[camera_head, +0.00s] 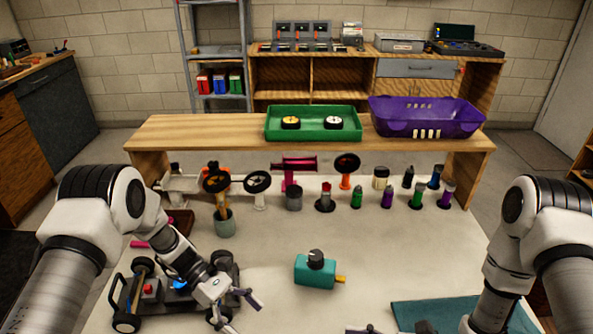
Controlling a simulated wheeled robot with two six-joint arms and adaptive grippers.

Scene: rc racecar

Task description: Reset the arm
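My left arm comes in from the left, and its gripper (241,311) is low over the table beside the black toy car chassis (180,302). Its fingers are spread apart with nothing seen between them. My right arm (507,262) comes in from the right and bends down toward the front edge of the picture. Its gripper is mostly cut off at the bottom, so its fingers cannot be judged. The chassis has black wheels, a blue part and a red button-like part, and is partly hidden by my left arm.
A teal mat (440,310) is at front right. Several small bottles and tools stand along the back. A raised wooden shelf (210,133) holds a green tray (313,137) with two wheels and a purple basket (426,118).

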